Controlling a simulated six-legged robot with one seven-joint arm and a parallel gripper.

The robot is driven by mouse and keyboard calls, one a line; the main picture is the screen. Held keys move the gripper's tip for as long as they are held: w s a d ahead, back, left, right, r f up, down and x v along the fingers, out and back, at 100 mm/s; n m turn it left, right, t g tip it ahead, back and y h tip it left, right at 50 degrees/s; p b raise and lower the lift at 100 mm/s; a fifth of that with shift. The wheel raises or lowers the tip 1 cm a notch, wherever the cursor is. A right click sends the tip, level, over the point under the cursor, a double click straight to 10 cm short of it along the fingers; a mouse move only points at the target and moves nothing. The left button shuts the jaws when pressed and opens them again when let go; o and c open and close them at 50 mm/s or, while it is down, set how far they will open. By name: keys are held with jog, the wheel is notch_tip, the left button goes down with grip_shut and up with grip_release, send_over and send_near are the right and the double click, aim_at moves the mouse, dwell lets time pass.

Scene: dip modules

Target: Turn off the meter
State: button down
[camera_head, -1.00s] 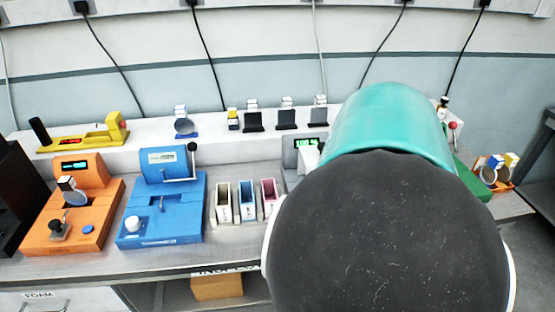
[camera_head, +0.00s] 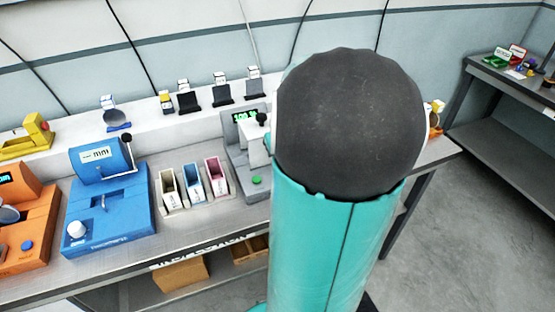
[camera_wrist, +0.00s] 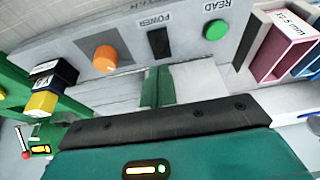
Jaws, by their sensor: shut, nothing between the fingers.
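The meter (camera_head: 234,130) is a grey box on the bench with a lit green display (camera_head: 245,116). My arm covers its right side in the head view. The wrist view shows its panel upside down: a black POWER switch (camera_wrist: 160,42), a green READ button (camera_wrist: 215,29) and an orange knob (camera_wrist: 105,59). My gripper (camera_wrist: 158,71) is shut and empty, its dark green fingers pointing at the panel near the POWER switch. I cannot tell whether they touch it. My gripper is hidden in the head view.
Cream, blue and pink bins (camera_head: 194,182) stand left of the meter. A blue device (camera_head: 108,200) and an orange device (camera_head: 35,225) stand further left. Small modules on black stands (camera_head: 222,96) line the back ledge. The wrist view shows a green item (camera_wrist: 15,95) on the left.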

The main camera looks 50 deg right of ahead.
jog(key=shift+w+f, duration=0.15)
jog(key=shift+f, duration=1.35)
jog(key=shift+w+f, duration=0.15)
jog(key=shift+s+a, duration=0.35)
jog(key=shift+s, duration=0.4)
